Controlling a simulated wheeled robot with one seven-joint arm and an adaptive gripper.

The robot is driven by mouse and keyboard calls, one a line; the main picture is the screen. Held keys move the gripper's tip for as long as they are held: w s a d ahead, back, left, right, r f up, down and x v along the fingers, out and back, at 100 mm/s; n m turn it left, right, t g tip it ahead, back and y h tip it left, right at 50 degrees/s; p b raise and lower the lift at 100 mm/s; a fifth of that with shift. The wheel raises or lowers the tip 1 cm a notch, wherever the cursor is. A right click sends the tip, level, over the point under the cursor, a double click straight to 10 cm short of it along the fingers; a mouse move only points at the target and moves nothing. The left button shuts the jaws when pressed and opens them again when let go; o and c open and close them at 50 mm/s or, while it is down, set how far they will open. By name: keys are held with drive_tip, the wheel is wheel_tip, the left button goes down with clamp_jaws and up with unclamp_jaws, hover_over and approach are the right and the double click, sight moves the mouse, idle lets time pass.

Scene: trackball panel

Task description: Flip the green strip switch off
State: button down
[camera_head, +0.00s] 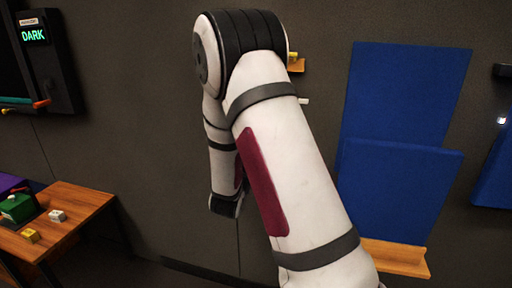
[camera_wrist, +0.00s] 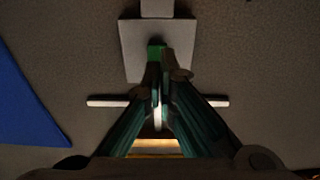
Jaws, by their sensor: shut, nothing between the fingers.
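In the wrist view a small green piece (camera_wrist: 155,50), which looks like the green strip switch, sits on a square grey plate (camera_wrist: 133,45) on the wall. My gripper (camera_wrist: 165,66) is shut and empty, with its fingertips right at the lower edge of the green piece. The fingers hide part of it, and I cannot tell whether they touch or which way the switch is set. In the head view my own arm hides the gripper and the switch.
A pale horizontal bar (camera_wrist: 103,102) passes behind my fingers, with a wooden ledge (camera_wrist: 153,148) below. Blue panels (camera_head: 405,110) stand at right in the head view. At left are a wall box reading DARK (camera_head: 34,36) and a wooden table (camera_head: 75,203) with small blocks.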

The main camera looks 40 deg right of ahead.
drive_tip(key=v, duration=0.8)
drive_tip(key=shift+s+a, duration=0.15)
drive_tip(key=shift+a, duration=0.15)
